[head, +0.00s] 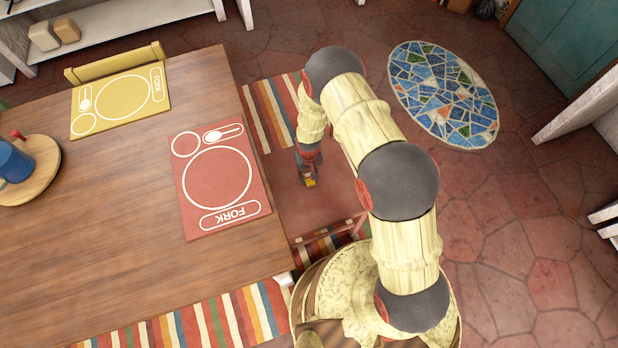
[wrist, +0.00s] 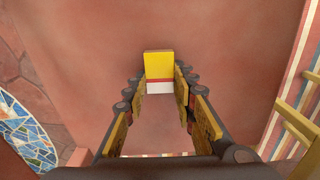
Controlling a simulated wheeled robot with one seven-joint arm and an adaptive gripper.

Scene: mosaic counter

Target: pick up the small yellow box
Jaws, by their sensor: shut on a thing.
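The small yellow box (wrist: 158,65) shows in the wrist view, yellow above with a red stripe and a white lower part. It lies between the fingertips of my gripper (wrist: 158,85), which is shut on it. In the head view my gripper (head: 309,179) is over the red seat of a chair beside the table, with a small yellow patch of the box (head: 310,182) at its tips. I cannot tell whether the box touches the seat.
The red chair seat (head: 295,208) is otherwise bare. The wooden table (head: 110,200) stands to the left, with a red placemat (head: 217,180) near its edge and a yellow placemat (head: 120,103) farther back. A mosaic round top (head: 445,95) is at the right.

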